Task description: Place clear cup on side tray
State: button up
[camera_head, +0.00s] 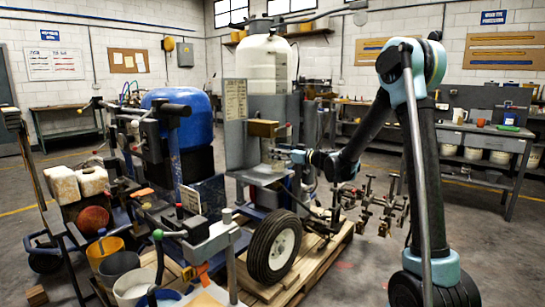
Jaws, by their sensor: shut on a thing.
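My arm reaches in from the right to the middle of the line striper. My gripper (284,150) is small in the view, just above a grey metal side tray (258,176) on the machine. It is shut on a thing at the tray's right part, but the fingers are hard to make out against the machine. I cannot make out the clear cup's outline there, nor whether it touches the tray.
The striper has a white tank (267,62), a black wheel (274,247) and a wooden pallet (318,262) under it. A blue tank (181,120) and buckets (118,270) stand left. A workbench (475,130) is at the back right. Floor at the right is partly clear.

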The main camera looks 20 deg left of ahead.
jog(key=x, duration=0.3)
jog(key=shift+a, duration=0.15)
jog(key=shift+w+a+f, duration=0.1)
jog(key=shift+a+f, duration=0.15)
jog(key=shift+f, duration=0.5)
jog(key=o, duration=1.1)
jog(key=shift+f, duration=0.1)
jog(key=shift+c, duration=0.2)
